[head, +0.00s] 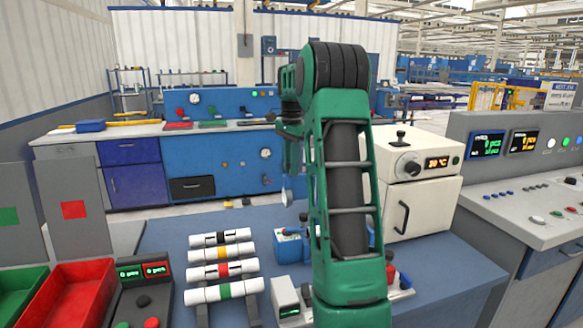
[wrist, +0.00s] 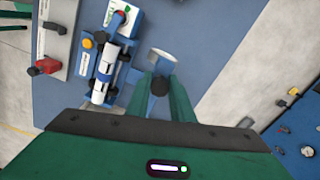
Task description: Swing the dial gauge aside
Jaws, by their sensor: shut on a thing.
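My gripper (wrist: 160,82) is shut in the wrist view, with a round black part between its green fingertips. Just beyond it is a pale round piece with a grey rim, which looks like the dial gauge (wrist: 162,58); its face cannot be read. In the head view the gauge (head: 287,196) shows small and pale, left of my arm, above the blue fixture (head: 289,248).
White pipes with coloured bands (head: 222,270) lie on a rack left of the fixture. A white oven (head: 425,185) stands to the right, and a small display box (head: 287,298) in front. Red (head: 75,290) and green bins are at the far left. Blue table top is bare behind the rack.

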